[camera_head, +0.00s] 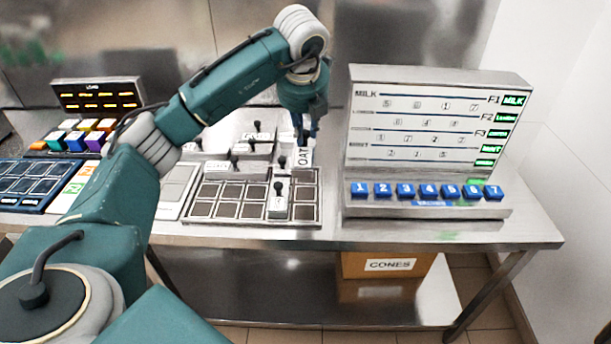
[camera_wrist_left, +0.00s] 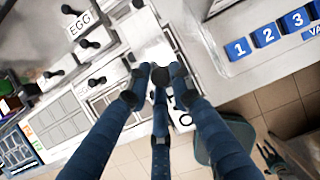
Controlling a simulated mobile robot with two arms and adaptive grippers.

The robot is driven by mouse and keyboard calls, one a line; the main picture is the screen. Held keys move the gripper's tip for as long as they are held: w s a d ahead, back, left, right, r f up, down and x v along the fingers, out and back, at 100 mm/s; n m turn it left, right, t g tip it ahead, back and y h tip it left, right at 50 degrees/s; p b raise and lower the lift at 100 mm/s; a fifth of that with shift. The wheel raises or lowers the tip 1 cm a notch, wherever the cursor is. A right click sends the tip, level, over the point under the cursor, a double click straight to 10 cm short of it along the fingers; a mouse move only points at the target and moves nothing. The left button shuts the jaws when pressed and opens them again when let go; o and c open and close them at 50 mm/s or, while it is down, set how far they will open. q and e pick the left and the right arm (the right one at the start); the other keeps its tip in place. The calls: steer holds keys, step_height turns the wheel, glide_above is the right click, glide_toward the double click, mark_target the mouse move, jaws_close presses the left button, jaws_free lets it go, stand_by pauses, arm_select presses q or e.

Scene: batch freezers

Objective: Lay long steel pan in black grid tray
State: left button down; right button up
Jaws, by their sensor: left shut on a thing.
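My left gripper (camera_head: 308,134) points down over the back right of the black grid tray (camera_head: 190,214) and is shut on the black knob of a steel pan labelled OAT (camera_head: 303,157). In the left wrist view the fingertips (camera_wrist_left: 158,78) close around this knob, and part of the white label (camera_wrist_left: 183,119) shows below them. The fingers hide much of the pan. I cannot tell whether it touches the tray. Another narrow steel pan (camera_head: 278,206) with a knob sits in the tray. A small dark gripper shape, probably my right gripper (camera_wrist_left: 270,158), shows at the wrist view's lower right.
Several knobbed steel pans stand behind the tray, one labelled EGG (camera_wrist_left: 85,28). A board with blue numbered buttons (camera_head: 425,191) stands close on the right. A pale panel (camera_head: 177,187) and coloured blocks (camera_head: 75,137) lie left. A CONES box (camera_head: 388,265) sits on the lower shelf.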

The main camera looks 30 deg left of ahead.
arm_select(q)
step_height(320, 180, down, 14)
steer(key=shift+w+p, duration=0.1)
steer(key=shift+p, duration=1.1)
steer(key=c, duration=1.5)
jaws_free()
steer(key=shift+c, duration=0.2)
